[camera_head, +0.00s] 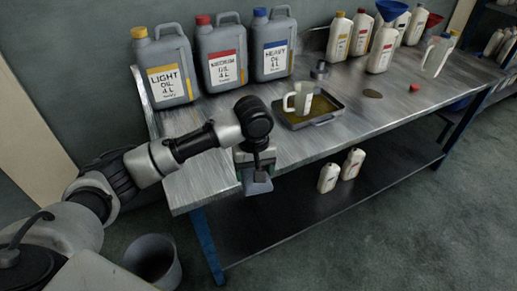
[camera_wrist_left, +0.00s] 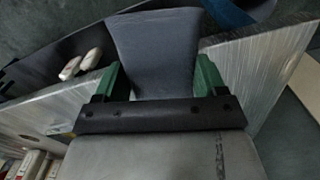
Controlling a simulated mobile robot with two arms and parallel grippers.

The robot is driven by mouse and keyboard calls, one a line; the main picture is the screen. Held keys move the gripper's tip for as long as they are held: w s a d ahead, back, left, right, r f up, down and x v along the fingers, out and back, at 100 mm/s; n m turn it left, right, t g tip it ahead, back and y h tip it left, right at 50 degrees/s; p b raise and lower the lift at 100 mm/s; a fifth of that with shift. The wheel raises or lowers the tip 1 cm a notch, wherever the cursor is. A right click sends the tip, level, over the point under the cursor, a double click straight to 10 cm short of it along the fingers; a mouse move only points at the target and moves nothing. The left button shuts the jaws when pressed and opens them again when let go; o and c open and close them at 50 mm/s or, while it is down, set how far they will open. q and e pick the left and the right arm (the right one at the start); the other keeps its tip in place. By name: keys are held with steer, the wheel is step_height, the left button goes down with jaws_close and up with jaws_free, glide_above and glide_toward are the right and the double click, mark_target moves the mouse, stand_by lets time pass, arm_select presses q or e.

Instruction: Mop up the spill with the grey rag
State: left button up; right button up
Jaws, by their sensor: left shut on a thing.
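My left gripper (camera_head: 256,168) is at the front edge of the metal bench, toward its left end. It is shut on the grey rag (camera_head: 258,186), which hangs below the fingers in front of the bench edge. In the left wrist view the rag (camera_wrist_left: 152,50) shows as a blue-grey cloth between the green fingers of my gripper (camera_wrist_left: 157,80). A small brownish round patch (camera_head: 372,93), which looks like the spill, lies on the bench top to the right of the tray, well apart from the rag. My right gripper is not in view.
Large grey oil cans (camera_head: 221,65) line the back left. White bottles and funnels stand at the back right. A red cap (camera_head: 414,87) lies near the patch. Two bottles stand on the lower shelf.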

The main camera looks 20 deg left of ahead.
arm_select(q)
steer(key=s+d+f+m, duration=0.1)
steer(key=s+f+m, duration=0.6)
steer(key=s+f, duration=0.6)
steer(key=s, duration=0.3)
steer(key=shift+s+d+f, duration=0.2)
steer(key=shift+s+d, duration=0.2)
